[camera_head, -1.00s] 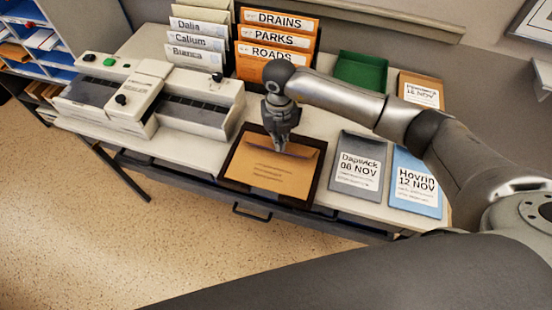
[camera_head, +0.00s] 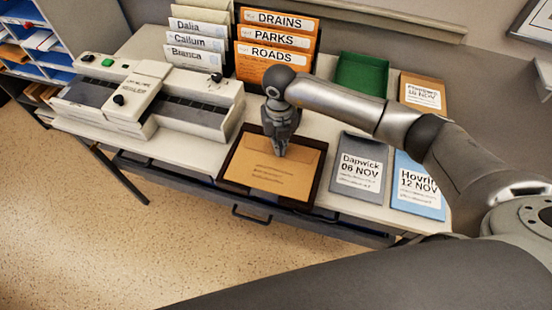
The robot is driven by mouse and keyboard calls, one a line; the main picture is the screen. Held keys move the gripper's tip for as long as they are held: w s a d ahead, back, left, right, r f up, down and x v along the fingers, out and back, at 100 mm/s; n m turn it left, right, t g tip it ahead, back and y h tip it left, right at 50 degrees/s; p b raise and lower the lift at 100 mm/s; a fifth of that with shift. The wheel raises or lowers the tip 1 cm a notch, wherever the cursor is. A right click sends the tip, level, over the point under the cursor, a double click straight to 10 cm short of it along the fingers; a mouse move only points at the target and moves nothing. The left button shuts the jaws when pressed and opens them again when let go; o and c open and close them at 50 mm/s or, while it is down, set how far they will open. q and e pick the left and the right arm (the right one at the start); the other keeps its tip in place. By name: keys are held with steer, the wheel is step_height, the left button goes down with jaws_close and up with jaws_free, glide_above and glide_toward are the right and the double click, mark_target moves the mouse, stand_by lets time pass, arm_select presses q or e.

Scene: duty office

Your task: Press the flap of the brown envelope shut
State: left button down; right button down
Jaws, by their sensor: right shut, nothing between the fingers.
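The brown envelope (camera_head: 268,182) lies in a shallow dark tray (camera_head: 227,169) near the front edge of the table. Its flap (camera_head: 303,157) is at the far side, and it looks flat against the envelope, with a faint fold line across. My right gripper (camera_head: 280,153) points down over the flap. It is shut and empty, its tips at or just above the flap near the middle; whether they touch is hard to tell. The gripper hides a small part of the flap. My left gripper is not in view.
A grey envelope (camera_head: 359,173) and a blue envelope (camera_head: 418,190) lie to the right. A green tray (camera_head: 361,73) and another brown envelope (camera_head: 422,96) are behind. A white machine (camera_head: 140,97) stands left, folder racks (camera_head: 275,46) at the back.

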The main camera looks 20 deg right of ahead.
stand_by(0.4)
step_height(320, 180, up, 9)
steer(key=p, duration=0.6)
stand_by(0.3)
stand_by(0.5)
